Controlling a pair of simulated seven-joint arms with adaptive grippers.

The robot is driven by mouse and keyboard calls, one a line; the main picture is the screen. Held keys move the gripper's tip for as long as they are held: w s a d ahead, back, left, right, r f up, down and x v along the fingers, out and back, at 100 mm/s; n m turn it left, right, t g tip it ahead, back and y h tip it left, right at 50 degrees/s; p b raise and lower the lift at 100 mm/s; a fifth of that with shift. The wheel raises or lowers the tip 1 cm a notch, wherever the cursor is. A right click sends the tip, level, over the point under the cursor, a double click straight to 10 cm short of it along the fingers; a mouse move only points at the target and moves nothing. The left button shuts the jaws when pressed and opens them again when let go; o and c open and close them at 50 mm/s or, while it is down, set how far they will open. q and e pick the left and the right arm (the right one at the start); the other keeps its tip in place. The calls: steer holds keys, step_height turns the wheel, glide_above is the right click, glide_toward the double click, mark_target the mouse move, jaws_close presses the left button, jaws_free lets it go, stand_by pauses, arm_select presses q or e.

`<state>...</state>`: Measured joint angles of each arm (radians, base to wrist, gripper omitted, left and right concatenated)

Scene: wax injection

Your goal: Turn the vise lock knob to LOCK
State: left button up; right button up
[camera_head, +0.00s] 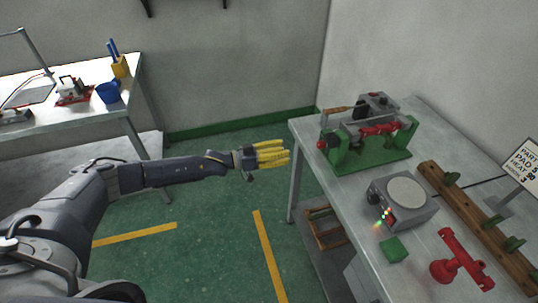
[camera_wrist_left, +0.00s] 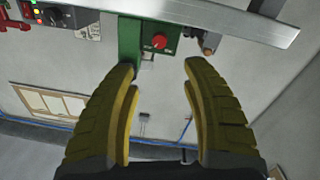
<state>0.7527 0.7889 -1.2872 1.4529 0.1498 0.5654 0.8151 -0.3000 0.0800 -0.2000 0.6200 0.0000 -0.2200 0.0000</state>
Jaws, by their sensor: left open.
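The green vise (camera_head: 370,158) stands at the left end of the right-hand workbench, with a red screw part between its green uprights. A small red knob (camera_head: 321,145) shows at its left end. In the left wrist view a red knob (camera_wrist_left: 159,41) sits on a green panel, ahead of and between my fingertips. Any LOCK marking is too small to read. My left gripper (camera_head: 288,155) has yellow fingers and hangs left of the bench, apart from the vise. In the left wrist view it (camera_wrist_left: 162,62) is open and empty. My right gripper is out of view.
On the right-hand workbench (camera_head: 309,157) are a grey hot plate (camera_head: 385,195) with lit buttons, a green block (camera_head: 394,250), a red fixture (camera_head: 462,262) and a wooden rack (camera_head: 478,225). A second table stands at the left. Green floor between the benches is clear.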

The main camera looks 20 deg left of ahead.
arm_select(q)
steer(key=shift+y, duration=0.3)
steer(key=shift+s+a+f, duration=0.15)
steer(key=shift+s+a, duration=0.2)
steer(key=shift+a, duration=0.35)
steer(key=shift+s+a+f, duration=0.2)
steer(key=shift+s+a, duration=0.1)
steer(key=shift+a, duration=0.35)
steer(key=shift+s+a+f, duration=0.15)
steer(key=shift+s+a, duration=0.2)
steer(key=shift+a, duration=0.35)
